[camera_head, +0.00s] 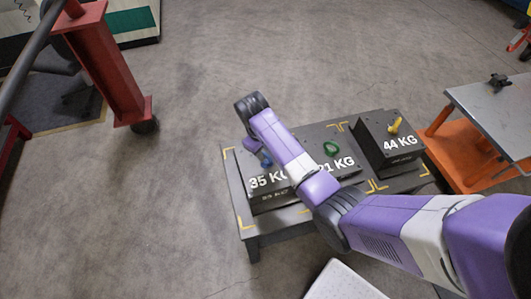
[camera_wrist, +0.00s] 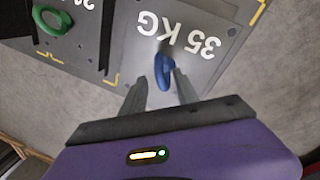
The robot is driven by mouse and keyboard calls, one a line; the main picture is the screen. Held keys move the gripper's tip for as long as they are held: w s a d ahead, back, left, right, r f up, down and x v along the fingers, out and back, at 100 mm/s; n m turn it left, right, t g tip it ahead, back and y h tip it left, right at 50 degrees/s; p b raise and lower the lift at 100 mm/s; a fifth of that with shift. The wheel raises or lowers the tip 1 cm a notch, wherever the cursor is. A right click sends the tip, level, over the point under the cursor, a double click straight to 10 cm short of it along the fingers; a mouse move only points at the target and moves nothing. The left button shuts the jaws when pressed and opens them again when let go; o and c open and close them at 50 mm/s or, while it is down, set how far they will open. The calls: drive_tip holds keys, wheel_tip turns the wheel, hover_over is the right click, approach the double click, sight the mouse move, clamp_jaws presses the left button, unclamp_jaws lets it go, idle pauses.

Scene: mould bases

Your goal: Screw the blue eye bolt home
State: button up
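The blue eye bolt (camera_wrist: 164,72) stands on the dark block marked 35 KG (camera_wrist: 205,62). In the head view the bolt (camera_head: 266,160) is a small blue spot beside my arm, partly hidden, on the left block (camera_head: 268,196). My gripper (camera_wrist: 161,80) is open in the wrist view, with one finger on each side of the bolt's near end. Gaps show between the fingers and the bolt, so it is not clamped. The bolt's ring looks narrow from here; its thread and seat are hard to make out. My arm hides the fingers in the head view.
The 21 KG block with a green eye bolt (camera_head: 331,148) and the 44 KG block (camera_head: 387,150) with a yellow one (camera_head: 395,126) share the dark table (camera_head: 240,206). An orange cart (camera_head: 462,150) stands right, a red frame (camera_head: 105,65) upper left. Floor beyond the table is clear.

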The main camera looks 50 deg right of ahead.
drive_tip(key=shift+d+f, duration=0.2)
drive_tip(key=shift+f, duration=0.8)
drive_tip(key=shift+c, duration=0.3)
clamp_jaws()
drive_tip(key=shift+m, duration=0.4)
